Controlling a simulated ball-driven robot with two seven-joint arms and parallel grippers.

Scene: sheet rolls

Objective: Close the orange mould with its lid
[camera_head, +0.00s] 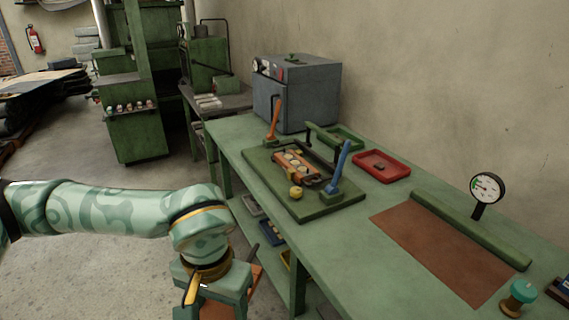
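The orange mould (308,178) lies on a dark green board (318,209) on the workbench, with several pale round pieces or cavities showing along its top. No lid covers these. My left gripper (213,300) points down at the bottom of the picture, in front of the bench and well away from the mould. Its fingertips are hard to make out. A flat orange-brown surface (257,274) shows beside and below it; I cannot tell whether this is the lid, or whether the gripper holds it. My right gripper is out of view.
An orange lever (275,118) and a blue lever (341,162) stand upright at the board. A small yellow round piece (296,192) sits at its front. A red tray (381,165), green tray (346,138), grey oven (297,92), brown mat (441,251) and dial gauge (487,188) share the bench (376,262).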

